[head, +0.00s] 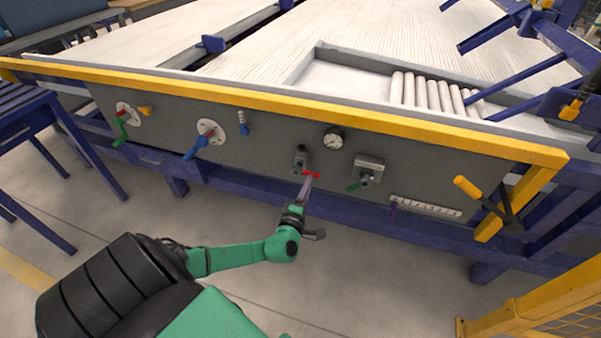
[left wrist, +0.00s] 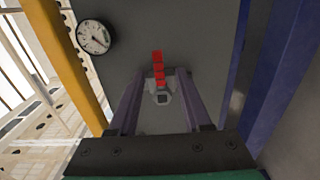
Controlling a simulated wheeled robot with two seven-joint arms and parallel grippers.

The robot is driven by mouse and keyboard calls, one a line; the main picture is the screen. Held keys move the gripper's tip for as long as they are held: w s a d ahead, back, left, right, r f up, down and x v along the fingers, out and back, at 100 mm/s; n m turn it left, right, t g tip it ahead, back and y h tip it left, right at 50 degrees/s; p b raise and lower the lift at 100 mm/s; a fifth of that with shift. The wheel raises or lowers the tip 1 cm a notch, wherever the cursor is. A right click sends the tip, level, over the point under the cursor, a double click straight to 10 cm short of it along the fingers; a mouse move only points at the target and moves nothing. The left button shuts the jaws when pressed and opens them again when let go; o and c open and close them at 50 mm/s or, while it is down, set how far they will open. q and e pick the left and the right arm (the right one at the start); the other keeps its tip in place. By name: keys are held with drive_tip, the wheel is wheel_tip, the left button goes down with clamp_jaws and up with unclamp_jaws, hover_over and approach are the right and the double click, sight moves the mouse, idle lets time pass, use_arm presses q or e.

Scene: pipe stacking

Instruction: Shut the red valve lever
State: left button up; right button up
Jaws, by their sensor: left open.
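The red valve lever (head: 311,174) is on the grey panel, below and left of the round gauge. In the left wrist view the red lever (left wrist: 157,66) shows as a short red bar on a grey valve body (left wrist: 160,97). My left gripper (head: 306,186) is at the lever, reaching up from below. In the left wrist view my left gripper (left wrist: 160,82) is open, with the lever and valve body seen between its two fingers. I cannot tell whether a finger touches the lever. My right gripper is not in view.
On the panel are a green lever (head: 121,128), a blue lever (head: 195,147), a round gauge (head: 334,138) and a grey valve with a green handle (head: 368,170). A yellow rail (head: 250,97) runs above the panel. White pipes (head: 433,95) lie in a tray behind it.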

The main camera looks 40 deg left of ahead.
use_arm(q)
drive_tip(key=p+v, duration=0.1)
drive_tip(key=v, duration=0.7)
drive_tip(key=shift+s+d, duration=0.15)
drive_tip(key=shift+s, duration=0.15)
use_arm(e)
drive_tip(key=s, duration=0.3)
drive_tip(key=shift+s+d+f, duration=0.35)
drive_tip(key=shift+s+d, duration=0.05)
